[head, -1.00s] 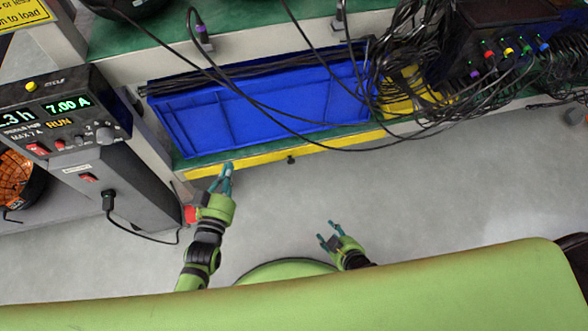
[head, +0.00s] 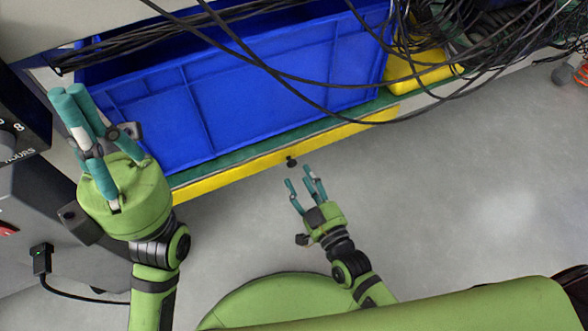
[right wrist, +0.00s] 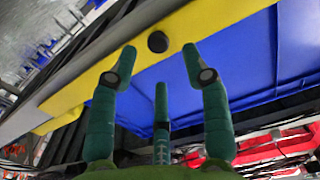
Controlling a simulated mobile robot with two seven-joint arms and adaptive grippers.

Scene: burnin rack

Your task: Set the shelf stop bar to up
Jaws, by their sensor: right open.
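The yellow stop bar (head: 236,171) runs along the front edge of the green shelf, below the blue bin. A small black knob (head: 291,162) sits on it near its middle. The bar also shows in the right wrist view (right wrist: 215,16), with the round knob (right wrist: 158,41) just beyond the fingertips. My right gripper (head: 305,183) is open and empty, its fingers pointing at the knob and apart from it. In the right wrist view its fingers (right wrist: 158,62) stand either side of the knob. My left gripper (head: 68,98) is raised at the left, near the bin's left end; its finger gap is unclear.
The blue bin (head: 240,100) fills much of the shelf behind the bar. Black cables (head: 300,88) hang across it and bunch at upper right. A dark instrument box (head: 30,200) stands close at left. The grey floor (head: 470,200) at right is clear.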

